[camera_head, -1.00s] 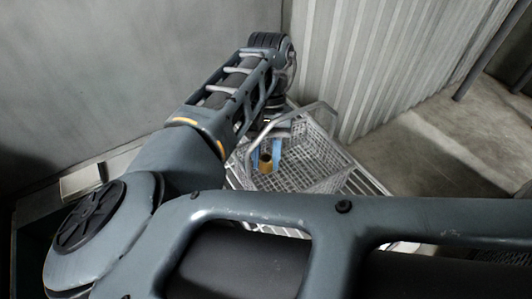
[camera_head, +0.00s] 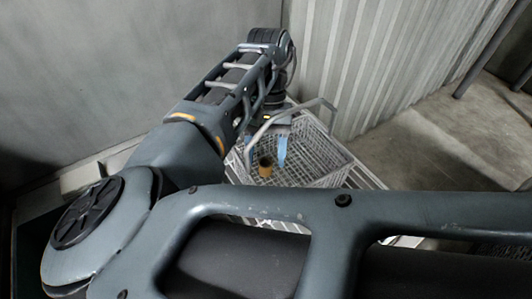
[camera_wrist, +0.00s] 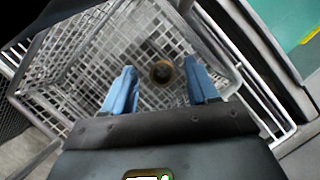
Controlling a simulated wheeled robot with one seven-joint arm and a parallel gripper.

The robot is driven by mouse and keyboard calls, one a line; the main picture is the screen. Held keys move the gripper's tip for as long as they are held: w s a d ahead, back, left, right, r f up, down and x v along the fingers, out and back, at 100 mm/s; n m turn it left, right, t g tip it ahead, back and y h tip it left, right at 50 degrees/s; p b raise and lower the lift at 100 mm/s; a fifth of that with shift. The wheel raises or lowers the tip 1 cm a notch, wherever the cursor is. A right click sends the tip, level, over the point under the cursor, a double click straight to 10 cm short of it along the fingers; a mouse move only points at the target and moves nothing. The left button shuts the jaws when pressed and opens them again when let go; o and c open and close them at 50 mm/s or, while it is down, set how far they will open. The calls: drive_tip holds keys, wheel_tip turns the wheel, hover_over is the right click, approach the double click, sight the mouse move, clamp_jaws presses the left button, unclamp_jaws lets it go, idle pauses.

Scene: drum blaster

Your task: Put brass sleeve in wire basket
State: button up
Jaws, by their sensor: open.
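The brass sleeve (camera_head: 265,167) is a short gold-brown tube inside the wire basket (camera_head: 325,172). In the wrist view the brass sleeve (camera_wrist: 161,72) shows its dark round opening, with the basket's mesh floor (camera_wrist: 150,100) around it. My gripper (camera_wrist: 160,82) has two blue fingers spread apart, one on each side of the sleeve in this view, with gaps between. In the head view my gripper (camera_head: 281,150) is over the basket, to the right of the sleeve. The sleeve's lower end and its contact with the basket floor are not clear.
The basket has a raised grey handle (camera_head: 322,103) beside my gripper. It stands on a slatted rack (camera_head: 370,178). A corrugated wall (camera_head: 375,60) rises behind it. Bare concrete floor (camera_head: 435,150) lies to the right.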

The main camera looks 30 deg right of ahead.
drive_tip(key=v, duration=0.7)
drive_tip(key=shift+r, duration=0.4)
